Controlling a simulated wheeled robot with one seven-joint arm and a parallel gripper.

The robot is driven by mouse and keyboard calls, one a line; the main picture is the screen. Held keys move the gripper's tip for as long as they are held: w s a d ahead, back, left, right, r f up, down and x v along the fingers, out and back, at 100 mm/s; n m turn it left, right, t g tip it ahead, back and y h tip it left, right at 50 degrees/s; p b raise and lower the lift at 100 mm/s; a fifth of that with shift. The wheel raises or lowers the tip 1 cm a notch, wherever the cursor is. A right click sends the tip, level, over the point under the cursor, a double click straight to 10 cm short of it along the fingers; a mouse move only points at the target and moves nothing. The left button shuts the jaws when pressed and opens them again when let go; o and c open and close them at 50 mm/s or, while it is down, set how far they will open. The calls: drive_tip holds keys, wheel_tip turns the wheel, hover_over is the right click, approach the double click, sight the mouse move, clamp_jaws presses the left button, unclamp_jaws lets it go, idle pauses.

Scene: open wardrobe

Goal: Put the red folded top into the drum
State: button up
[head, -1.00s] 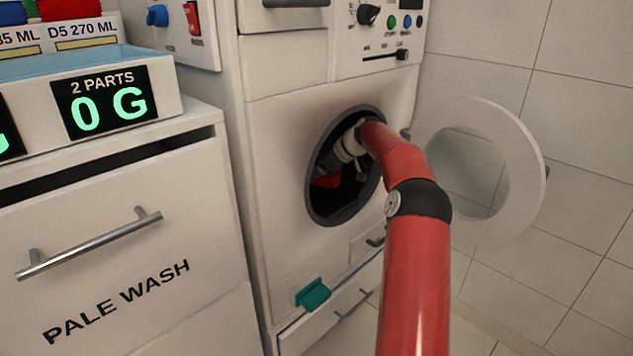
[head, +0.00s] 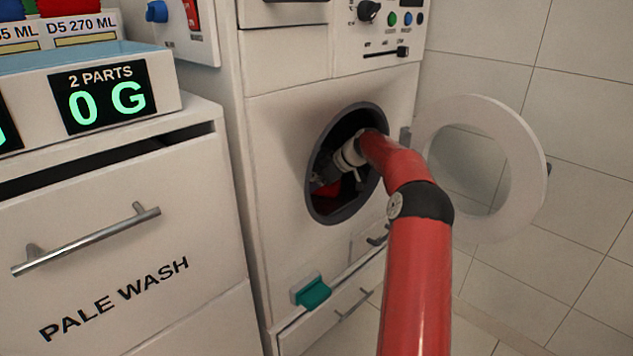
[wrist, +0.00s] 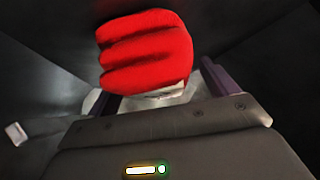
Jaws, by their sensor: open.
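The red folded top (wrist: 146,50) lies inside the dark drum (wrist: 250,50), just beyond my gripper (wrist: 155,88) in the wrist view. My gripper's two fingers stand apart on either side of the top's near edge, and it is open. In the head view my arm reaches through the round opening of the drum (head: 318,205), and a bit of the red top (head: 330,189) shows below my wrist. Whether the fingers touch the top cannot be told.
The round door (head: 535,170) stands open to the right of the opening. A drawer cabinet marked PALE WASH (head: 110,245) with a scale (head: 150,85) on it stands at the left. A teal latch (head: 313,292) sticks out below the drum.

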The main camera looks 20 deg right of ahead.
drive_tip(key=p+v, duration=0.1)
drive_tip(key=v, duration=1.1)
drive_tip(key=shift+s, duration=0.15)
